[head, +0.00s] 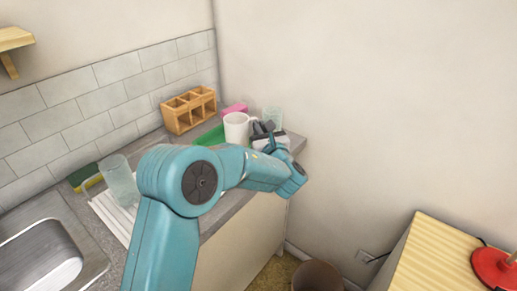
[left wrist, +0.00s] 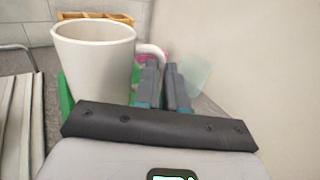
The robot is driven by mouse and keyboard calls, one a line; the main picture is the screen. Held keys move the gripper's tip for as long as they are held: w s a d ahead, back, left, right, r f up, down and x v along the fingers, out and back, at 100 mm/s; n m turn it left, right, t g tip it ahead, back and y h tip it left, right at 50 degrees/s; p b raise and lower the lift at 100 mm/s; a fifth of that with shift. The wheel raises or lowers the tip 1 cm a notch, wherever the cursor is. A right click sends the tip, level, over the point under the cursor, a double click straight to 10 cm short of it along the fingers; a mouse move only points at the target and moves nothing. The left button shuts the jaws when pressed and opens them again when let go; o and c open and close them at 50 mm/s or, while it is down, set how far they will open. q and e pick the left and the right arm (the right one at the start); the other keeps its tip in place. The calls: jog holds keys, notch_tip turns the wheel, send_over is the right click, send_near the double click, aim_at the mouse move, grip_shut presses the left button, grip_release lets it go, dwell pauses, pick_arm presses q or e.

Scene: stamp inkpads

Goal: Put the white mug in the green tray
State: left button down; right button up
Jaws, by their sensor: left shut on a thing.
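The white mug (head: 236,128) stands upright at the far end of the counter in the head view, over or at the green tray (head: 212,137). I cannot tell whether its base touches the tray. In the left wrist view the mug (left wrist: 95,58) is large and close, with its handle on the right. My left gripper (head: 262,128) is shut on the mug's handle; its dark fingers (left wrist: 163,80) are at the handle in the wrist view. Part of the green tray (left wrist: 66,100) shows beside the mug. My right gripper is not in view.
A wooden compartment box (head: 189,109) stands against the tiled wall. A pink object (head: 235,108) and a clear glass (head: 273,115) are behind the mug. Another glass (head: 119,180), a sponge (head: 83,177) and the sink (head: 45,255) are nearer on the left.

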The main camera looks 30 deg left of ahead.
pick_arm(q)
jog(key=f, duration=0.7)
jog(key=shift+w+a, duration=0.1)
jog(key=shift+w, duration=0.1)
jog(key=shift+s+r, duration=0.1)
jog(key=shift+s, duration=0.05)
jog(key=c, duration=1.2)
grip_release()
jog(key=shift+f, duration=0.2)
jog(key=shift+r, duration=0.1)
jog(key=shift+r, duration=0.15)
jog(key=b+v, duration=0.1)
jog(key=v, duration=1.1)
